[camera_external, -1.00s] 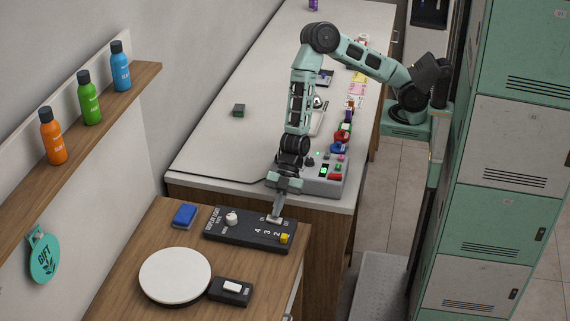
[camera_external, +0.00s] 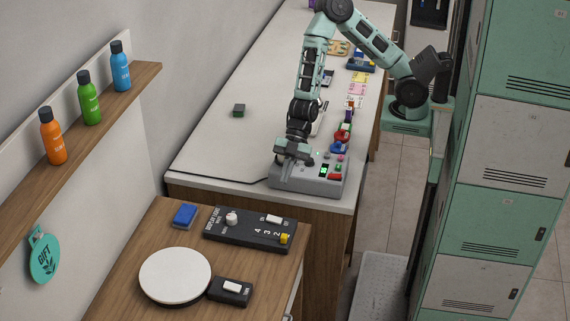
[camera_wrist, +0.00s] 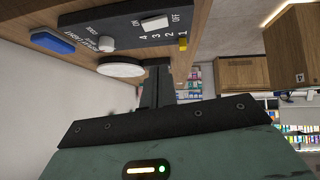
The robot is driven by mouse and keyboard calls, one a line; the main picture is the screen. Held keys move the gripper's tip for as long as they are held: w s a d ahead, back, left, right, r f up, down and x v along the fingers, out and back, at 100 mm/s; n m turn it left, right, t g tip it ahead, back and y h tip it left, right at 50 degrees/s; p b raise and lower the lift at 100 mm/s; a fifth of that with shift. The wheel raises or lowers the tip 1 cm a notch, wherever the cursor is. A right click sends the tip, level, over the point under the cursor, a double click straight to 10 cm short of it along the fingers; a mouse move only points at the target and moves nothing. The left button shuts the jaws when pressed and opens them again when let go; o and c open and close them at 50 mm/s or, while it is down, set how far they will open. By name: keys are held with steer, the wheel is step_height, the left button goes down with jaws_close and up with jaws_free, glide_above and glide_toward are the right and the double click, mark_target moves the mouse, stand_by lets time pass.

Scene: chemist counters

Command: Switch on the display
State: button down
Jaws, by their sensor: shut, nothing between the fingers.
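The black panel (camera_external: 250,240) lies on the wooden counter. Its lettering appears to read "DISPLAY LIGHT". It bears a white rocker switch (camera_external: 274,219), a round pale knob (camera_external: 231,218) and a yellow slider (camera_external: 284,238) beside the numbers 1 to 4. In the wrist view the rocker (camera_wrist: 155,23) sits by the ON and OFF marks; I cannot tell which side is pressed. A round white display plate (camera_external: 175,274) lies in front of the panel. My gripper (camera_external: 284,184) is shut and empty, raised beyond the panel and apart from the rocker.
A small black box with a white switch (camera_external: 231,287) lies beside the plate. A blue block (camera_external: 185,215) lies left of the panel. A grey control box (camera_external: 312,180) with coloured buttons stands on the white counter, close to my gripper. Lockers (camera_external: 490,185) stand at right.

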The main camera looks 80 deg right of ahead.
steer(key=shift+v, duration=1.2)
steer(key=w+b, duration=0.1)
steer(key=b, duration=0.3)
steer(key=shift+w+r, duration=0.1)
steer(key=shift+w, duration=0.1)
steer(key=shift+a, duration=0.1)
